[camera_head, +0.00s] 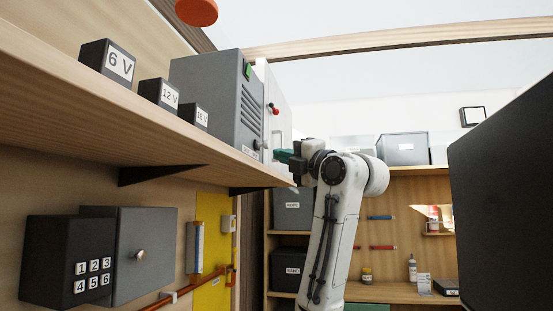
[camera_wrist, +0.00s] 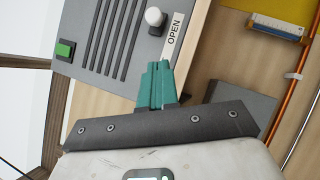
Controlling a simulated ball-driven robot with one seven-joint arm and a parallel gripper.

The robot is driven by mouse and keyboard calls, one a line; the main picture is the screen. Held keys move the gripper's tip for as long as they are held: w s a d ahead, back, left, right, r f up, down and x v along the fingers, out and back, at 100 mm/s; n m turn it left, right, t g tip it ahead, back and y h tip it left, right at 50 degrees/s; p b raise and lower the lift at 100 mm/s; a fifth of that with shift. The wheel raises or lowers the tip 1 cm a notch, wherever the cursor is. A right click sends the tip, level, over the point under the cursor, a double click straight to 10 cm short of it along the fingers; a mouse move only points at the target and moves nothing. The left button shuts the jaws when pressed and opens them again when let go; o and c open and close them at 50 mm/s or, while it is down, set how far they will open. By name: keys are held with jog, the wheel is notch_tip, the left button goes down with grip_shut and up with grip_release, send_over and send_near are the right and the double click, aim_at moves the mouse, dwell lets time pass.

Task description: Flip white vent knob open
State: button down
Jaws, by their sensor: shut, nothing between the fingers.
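The white vent knob (camera_wrist: 154,17) is a small rounded knob on a dark stem, on the face of a grey vented box (camera_wrist: 112,35). An OPEN label (camera_wrist: 174,33) lies beside it. The box (camera_head: 208,88) stands on the wooden shelf in the head view, where I cannot clearly make out the knob. My gripper (camera_wrist: 158,68) has teal fingers pressed together, with nothing between them. In the wrist view the fingertips are below the knob, with a visible gap. In the head view my gripper (camera_head: 281,155) is right of the box's lower front corner.
A green button (camera_wrist: 65,50) is on the box face. A white panel with a red knob (camera_head: 273,107) is beyond the box. Black 6 V (camera_head: 107,62), 12 V and 18 V blocks stand left of it on the shelf (camera_head: 90,110). A large dark panel (camera_head: 505,190) fills the right side.

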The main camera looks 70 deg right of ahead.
jog(key=b+v, duration=0.1)
jog(key=v, duration=0.4)
jog(key=shift+s+a+f, duration=0.1)
jog(key=shift+s+a, duration=0.1)
jog(key=shift+s, duration=0.15)
dwell(0.3)
